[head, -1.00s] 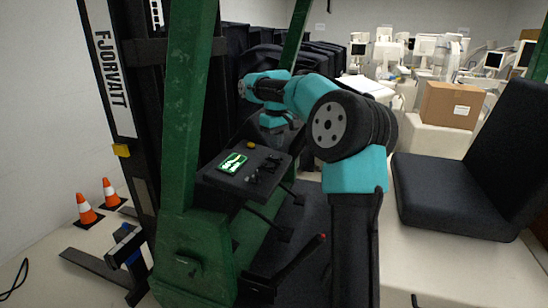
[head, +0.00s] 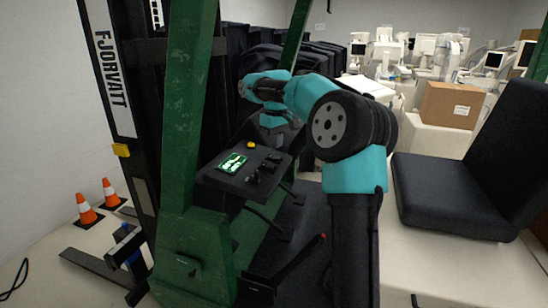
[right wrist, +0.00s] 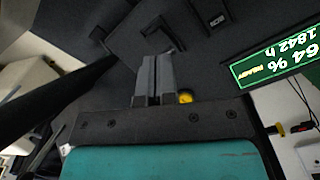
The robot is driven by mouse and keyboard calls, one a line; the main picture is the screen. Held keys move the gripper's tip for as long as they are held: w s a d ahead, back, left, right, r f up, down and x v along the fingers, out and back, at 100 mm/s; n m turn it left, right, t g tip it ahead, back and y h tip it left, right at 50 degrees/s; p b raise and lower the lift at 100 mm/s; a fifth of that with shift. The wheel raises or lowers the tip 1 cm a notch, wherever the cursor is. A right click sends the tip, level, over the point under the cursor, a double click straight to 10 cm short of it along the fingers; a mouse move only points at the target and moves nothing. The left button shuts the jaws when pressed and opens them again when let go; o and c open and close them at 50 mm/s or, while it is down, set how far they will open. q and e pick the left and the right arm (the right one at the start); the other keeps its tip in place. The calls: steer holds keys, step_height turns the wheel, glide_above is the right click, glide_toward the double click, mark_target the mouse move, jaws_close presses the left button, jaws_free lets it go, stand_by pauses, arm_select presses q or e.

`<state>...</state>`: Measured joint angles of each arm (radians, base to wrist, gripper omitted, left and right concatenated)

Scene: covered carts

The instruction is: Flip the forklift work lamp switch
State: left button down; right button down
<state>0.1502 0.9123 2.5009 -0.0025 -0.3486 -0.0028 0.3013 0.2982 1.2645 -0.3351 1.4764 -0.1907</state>
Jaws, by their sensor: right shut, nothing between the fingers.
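The forklift's black control panel (head: 225,187) carries a lit green display (head: 232,163), a yellow knob (head: 250,145) and small black switches (head: 253,177). In the right wrist view, a black switch (right wrist: 160,35) lies just beyond the fingertips, and another (right wrist: 214,14) is farther up beside a small label. I cannot tell which one is the lamp switch. My right gripper (right wrist: 155,62) is shut and empty. Its fingers point toward the nearer switch; contact is unclear. In the head view it hangs over the panel's far edge, fingertips partly hidden. My left gripper is not in view.
A green forklift post (head: 188,110) stands left of the panel. A lever with a red tip (head: 300,262) is below it. A black seat (head: 455,195) is to the right. Orange cones (head: 85,208) stand at far left, and a cardboard box (head: 452,104) is behind.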

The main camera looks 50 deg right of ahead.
mark_target(276, 157)
steer(key=shift+f, duration=1.8)
stand_by(1.7)
steer(key=shift+r, duration=3.55)
